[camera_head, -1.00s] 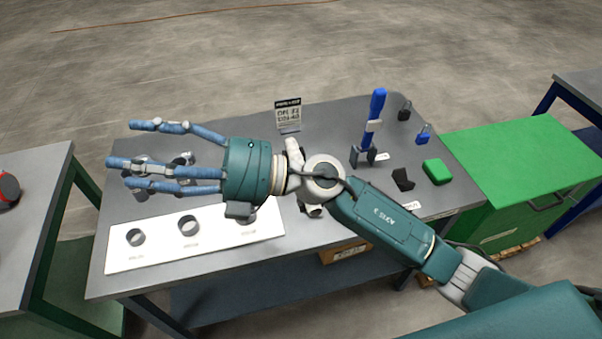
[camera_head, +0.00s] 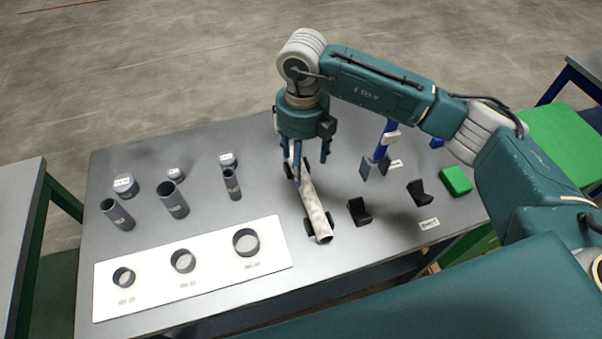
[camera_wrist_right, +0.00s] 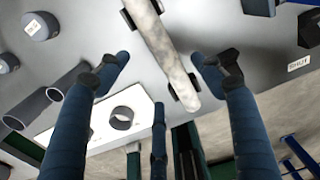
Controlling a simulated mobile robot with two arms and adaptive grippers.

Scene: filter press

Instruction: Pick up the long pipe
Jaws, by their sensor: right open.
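The long pipe (camera_head: 316,212) is pale and mottled and lies on dark supports on the grey table, right of the white board. It also shows in the right wrist view (camera_wrist_right: 160,42), running from the top towards the middle. My right gripper (camera_head: 306,165) points down over the far part of the pipe, fingers spread. In the right wrist view the gripper (camera_wrist_right: 161,68) has a blue finger on each side of the pipe and one finger below its near end. Its fingers hide part of the pipe in the head view. My left gripper is not in view.
Several short grey tubes and caps (camera_head: 172,200) stand or lie at the left, behind the white board with rings (camera_head: 212,270). Black angled blocks (camera_head: 359,210), a blue-handled tool (camera_head: 382,145) and a green block (camera_head: 456,181) are at the right. A green cabinet (camera_head: 570,140) adjoins the table's right side.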

